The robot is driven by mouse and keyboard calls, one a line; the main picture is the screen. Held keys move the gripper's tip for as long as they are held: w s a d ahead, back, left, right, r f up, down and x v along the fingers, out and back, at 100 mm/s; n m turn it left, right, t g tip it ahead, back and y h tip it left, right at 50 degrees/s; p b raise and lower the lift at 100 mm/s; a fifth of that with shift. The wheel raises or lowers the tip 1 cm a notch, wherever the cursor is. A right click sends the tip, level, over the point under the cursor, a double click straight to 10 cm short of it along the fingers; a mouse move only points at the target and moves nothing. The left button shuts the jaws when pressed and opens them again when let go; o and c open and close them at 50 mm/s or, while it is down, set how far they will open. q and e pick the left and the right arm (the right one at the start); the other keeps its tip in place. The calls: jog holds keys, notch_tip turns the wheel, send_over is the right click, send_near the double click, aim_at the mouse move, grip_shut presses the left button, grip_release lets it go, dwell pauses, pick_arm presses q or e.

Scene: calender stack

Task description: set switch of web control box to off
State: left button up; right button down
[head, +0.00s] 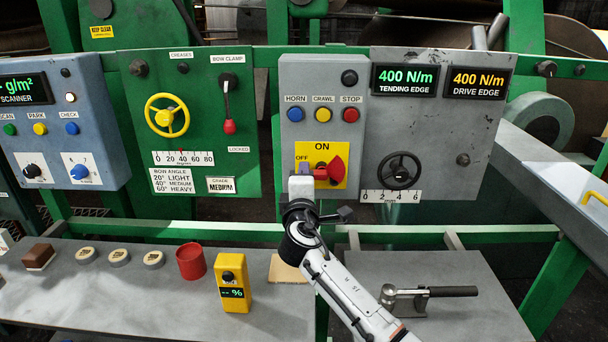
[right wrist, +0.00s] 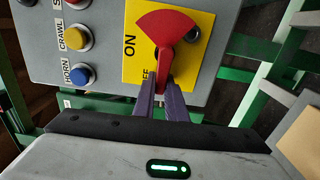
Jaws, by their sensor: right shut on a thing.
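The web control box (head: 297,140) is a grey panel with a yellow plate (head: 323,151) marked ON at the top and OFF at the left. Its red switch (head: 338,168) has a fan-shaped end toward the right and a narrow grip toward the left, on the OFF side. My right gripper (head: 306,170) is at that narrow grip. In the right wrist view its purple fingers (right wrist: 162,102) are closed on the narrow end of the red switch (right wrist: 164,40), partly covering the OFF label. My left gripper is not in view.
Horn, crawl and stop buttons (head: 323,115) sit above the plate. A black handwheel (head: 399,170) is at right, a yellow wheel (head: 167,115) at left. Below, a table carries a red cup (head: 191,261), a yellow meter (head: 233,285) and a black-handled tool (head: 440,292).

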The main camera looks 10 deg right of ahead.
jog(key=shift+f, duration=0.1)
jog(key=c, duration=1.8)
grip_release()
jog(key=v, duration=1)
jog(key=shift+b, duration=0.35)
jog(key=shift+s, duration=0.2)
